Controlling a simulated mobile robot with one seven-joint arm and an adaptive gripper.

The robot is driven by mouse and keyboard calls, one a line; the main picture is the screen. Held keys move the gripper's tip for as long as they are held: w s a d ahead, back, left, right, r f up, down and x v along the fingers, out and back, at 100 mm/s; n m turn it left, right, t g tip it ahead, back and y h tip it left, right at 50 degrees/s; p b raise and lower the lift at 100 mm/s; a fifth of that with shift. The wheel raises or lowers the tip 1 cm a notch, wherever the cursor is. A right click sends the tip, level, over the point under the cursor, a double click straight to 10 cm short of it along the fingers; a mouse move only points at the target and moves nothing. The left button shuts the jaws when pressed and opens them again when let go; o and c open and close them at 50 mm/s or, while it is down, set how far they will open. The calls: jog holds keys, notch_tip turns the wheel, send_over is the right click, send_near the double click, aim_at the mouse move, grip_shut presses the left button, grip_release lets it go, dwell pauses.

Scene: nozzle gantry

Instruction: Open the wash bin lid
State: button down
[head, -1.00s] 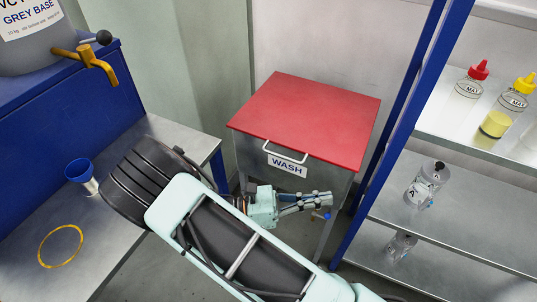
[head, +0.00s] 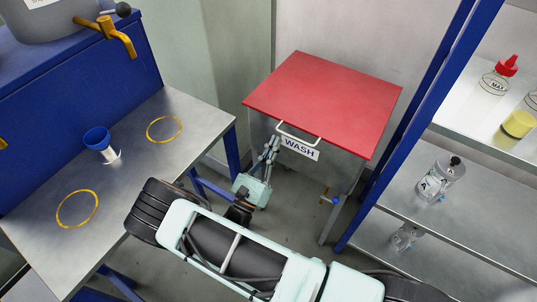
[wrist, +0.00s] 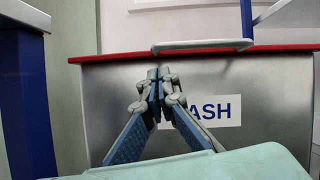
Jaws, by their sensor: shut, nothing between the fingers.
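The wash bin (head: 341,172) is a grey metal box on legs with a flat red lid (head: 325,98), which lies closed on top. The lid also shows edge-on in the wrist view (wrist: 110,56). A pale bar handle (head: 297,134) is fixed at the lid's front edge, and it spans the upper middle of the wrist view (wrist: 203,45). A WASH label (head: 300,148) is on the bin's front below it. My gripper (head: 272,141) is shut and empty. In the wrist view its fingertips (wrist: 159,75) point at the lid edge, just below the handle's left end; I cannot tell whether they touch.
A metal bench (head: 150,165) with a blue-topped funnel (head: 98,140) and yellow rings stands left. A blue-posted shelf (head: 415,110) with bottles stands close on the right. Floor shows between bench and bin.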

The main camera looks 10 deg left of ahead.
aim_at(285, 124)
jog(key=shift+x, duration=1.95)
